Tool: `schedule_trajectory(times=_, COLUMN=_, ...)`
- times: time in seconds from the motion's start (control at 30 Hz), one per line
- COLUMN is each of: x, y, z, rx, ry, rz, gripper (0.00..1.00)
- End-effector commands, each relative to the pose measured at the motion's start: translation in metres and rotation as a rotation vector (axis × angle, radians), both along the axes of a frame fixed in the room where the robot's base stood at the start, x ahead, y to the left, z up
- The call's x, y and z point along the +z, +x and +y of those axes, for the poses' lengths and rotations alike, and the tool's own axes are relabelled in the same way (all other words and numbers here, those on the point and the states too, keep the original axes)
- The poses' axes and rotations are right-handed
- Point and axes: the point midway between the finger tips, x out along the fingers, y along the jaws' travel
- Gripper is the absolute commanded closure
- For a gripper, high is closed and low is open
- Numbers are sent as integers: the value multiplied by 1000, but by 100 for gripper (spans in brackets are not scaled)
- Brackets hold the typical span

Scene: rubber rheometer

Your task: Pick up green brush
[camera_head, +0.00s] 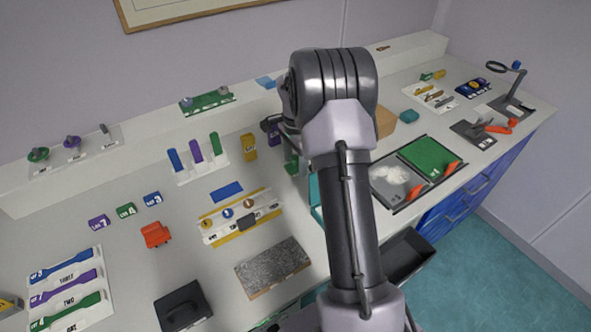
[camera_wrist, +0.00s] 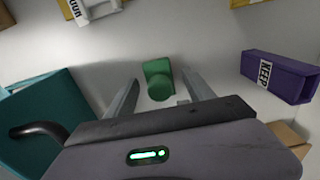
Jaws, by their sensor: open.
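The green brush (camera_wrist: 158,84) is in the wrist view, just ahead of my gripper. It shows a flat green block with a rounded green end towards the camera. My gripper (camera_wrist: 161,78) is open, with one finger to each side of the brush in the picture. Whether the fingers are level with it or short of it I cannot tell. In the head view a bit of the green brush (camera_head: 291,165) shows left of my arm.
A purple KEEP block (camera_wrist: 281,77) stands right of the brush in the wrist view. A teal box (camera_wrist: 45,110) with a dark handle is close on the left. In the head view a yellow block (camera_head: 249,147) stands left of the brush. Pale counter surrounds the brush.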

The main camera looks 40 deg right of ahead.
Motion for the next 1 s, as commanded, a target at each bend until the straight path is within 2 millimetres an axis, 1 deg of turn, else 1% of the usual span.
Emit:
schedule_trajectory(times=0.03, x=1, y=0, z=0, rx=0, ry=0, rz=0, gripper=38)
schedule_trajectory(times=0.07, x=1, y=0, z=0, rx=0, ry=0, rz=0, gripper=42)
schedule_trajectory(times=0.1, x=1, y=0, z=0, rx=0, ry=0, rz=0, gripper=50)
schedule_trajectory(times=0.17, x=1, y=0, z=0, rx=0, ry=0, rz=0, gripper=62)
schedule_trajectory(times=0.3, x=2, y=0, z=0, rx=0, ry=0, rz=0, gripper=89)
schedule_trajectory(times=0.37, x=2, y=0, z=0, rx=0, ry=0, rz=0, gripper=100)
schedule_trajectory(times=0.57, x=2, y=0, z=0, rx=0, ry=0, rz=0, gripper=100)
schedule_trajectory(times=0.63, x=7, y=0, z=0, rx=0, ry=-1, rz=-1, gripper=100)
schedule_trajectory(times=0.67, x=13, y=1, z=0, rx=0, ry=-1, rz=-2, gripper=100)
schedule_trajectory(times=0.77, x=41, y=1, z=-1, rx=1, ry=-2, rz=-4, gripper=100)
schedule_trajectory(times=0.8, x=53, y=1, z=-1, rx=1, ry=-2, rz=-3, gripper=100)
schedule_trajectory(times=0.9, x=78, y=1, z=0, rx=0, ry=-1, rz=-3, gripper=100)
schedule_trajectory(times=1.0, x=95, y=1, z=0, rx=1, ry=-2, rz=-2, gripper=100)
